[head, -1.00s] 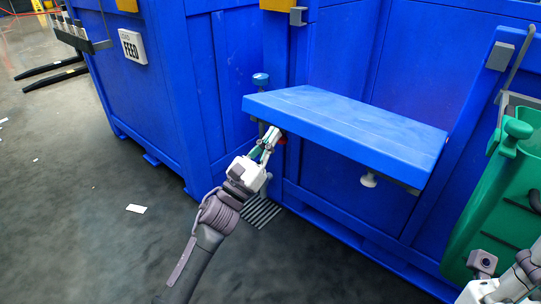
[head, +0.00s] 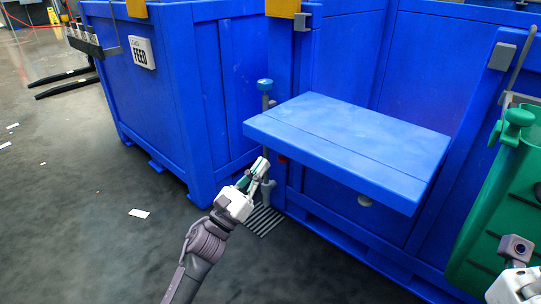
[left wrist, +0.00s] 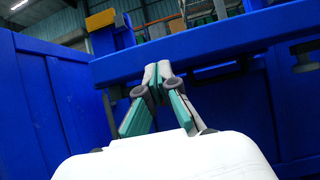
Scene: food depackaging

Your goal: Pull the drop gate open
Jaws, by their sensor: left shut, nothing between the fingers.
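The drop gate (head: 350,135) is a blue panel hinged out from the blue crate, lying roughly level with its broad face up. My left gripper (head: 262,166) is shut and empty, just below and left of the gate's near-left corner. In the left wrist view the shut fingertips (left wrist: 157,68) overlap the gate's blue edge (left wrist: 215,42); I cannot tell whether they touch it. My right gripper (head: 515,280) shows only as a white housing at the bottom right corner; its fingers are hidden.
A blue-capped post (head: 264,86) stands behind the gate's left corner. A green container (head: 505,205) is at the right. The dark floor (head: 90,235) at front left is mostly open.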

